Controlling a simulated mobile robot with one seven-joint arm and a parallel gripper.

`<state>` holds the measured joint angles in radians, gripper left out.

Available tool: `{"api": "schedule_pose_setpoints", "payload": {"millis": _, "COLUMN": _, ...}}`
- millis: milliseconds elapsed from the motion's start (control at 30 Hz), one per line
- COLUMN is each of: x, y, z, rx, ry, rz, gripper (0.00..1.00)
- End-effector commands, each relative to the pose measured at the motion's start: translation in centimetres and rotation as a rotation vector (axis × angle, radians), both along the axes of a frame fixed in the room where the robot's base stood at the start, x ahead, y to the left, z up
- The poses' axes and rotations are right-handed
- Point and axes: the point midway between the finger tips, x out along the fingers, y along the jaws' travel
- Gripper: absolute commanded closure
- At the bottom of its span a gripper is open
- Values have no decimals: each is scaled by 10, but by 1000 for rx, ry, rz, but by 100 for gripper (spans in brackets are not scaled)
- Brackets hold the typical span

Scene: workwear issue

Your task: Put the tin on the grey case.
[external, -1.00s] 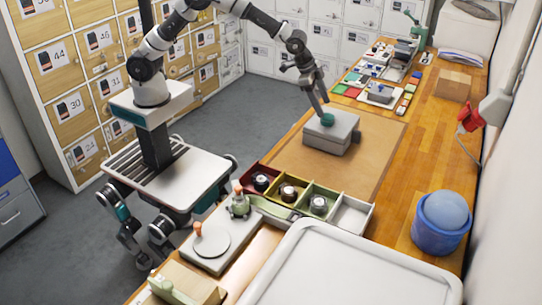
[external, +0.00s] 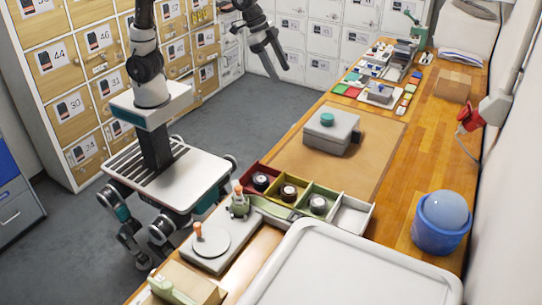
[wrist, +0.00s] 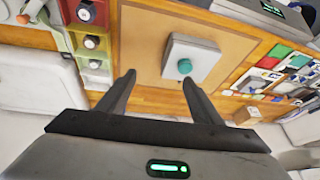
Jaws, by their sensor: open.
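The tin, a small round teal object (external: 327,119), sits on top of the grey case (external: 342,138), near the middle of its lid. In the wrist view the tin (wrist: 185,66) shows on the lid of the case (wrist: 205,58), beyond the fingertips. The case rests on a brown mat on the wooden bench. My gripper (external: 281,72) is raised, to the left of the case and apart from it. In the wrist view its two fingers (wrist: 158,80) are spread wide with nothing between them.
A divided tray (external: 289,205) with red, yellow and green compartments holding dark-topped items stands in front of the mat (external: 375,137). A large white tray (external: 365,272) fills the near bench. A blue tub (external: 437,235) stands at right. Small items crowd the far bench.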

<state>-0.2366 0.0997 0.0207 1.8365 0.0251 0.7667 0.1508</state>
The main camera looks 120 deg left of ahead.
Motion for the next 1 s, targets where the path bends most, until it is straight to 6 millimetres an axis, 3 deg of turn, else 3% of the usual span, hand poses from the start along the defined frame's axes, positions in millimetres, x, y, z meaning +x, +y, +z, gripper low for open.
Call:
{"api": "schedule_pose_setpoints", "payload": {"millis": 33, "x": -28, "y": -24, "z": 17, "rx": -8, "ry": -17, "rz": -17, "gripper": 40}}
{"api": "schedule_pose_setpoints", "payload": {"millis": 167, "x": -101, "y": -72, "z": 34, "rx": -33, "ry": -38, "rz": -49, "gripper": 40}}
{"api": "schedule_pose_setpoints", "payload": {"millis": 300, "x": -174, "y": -109, "z": 30, "rx": -60, "ry": -54, "rz": -82, "gripper": 40}}
{"api": "schedule_pose_setpoints", "payload": {"millis": 433, "x": -221, "y": -127, "z": 17, "rx": -77, "ry": -64, "rz": -103, "gripper": 40}}
{"api": "schedule_pose_setpoints", "payload": {"millis": 600, "x": -248, "y": -136, "z": 5, "rx": -86, "ry": -67, "rz": -114, "gripper": 40}}
{"api": "schedule_pose_setpoints", "payload": {"millis": 900, "x": -250, "y": -136, "z": 4, "rx": -86, "ry": -65, "rz": -114, "gripper": 40}}
{"api": "schedule_pose_setpoints", "payload": {"millis": 1000, "x": -250, "y": -136, "z": 18, "rx": -86, "ry": -65, "rz": -114, "gripper": 40}}
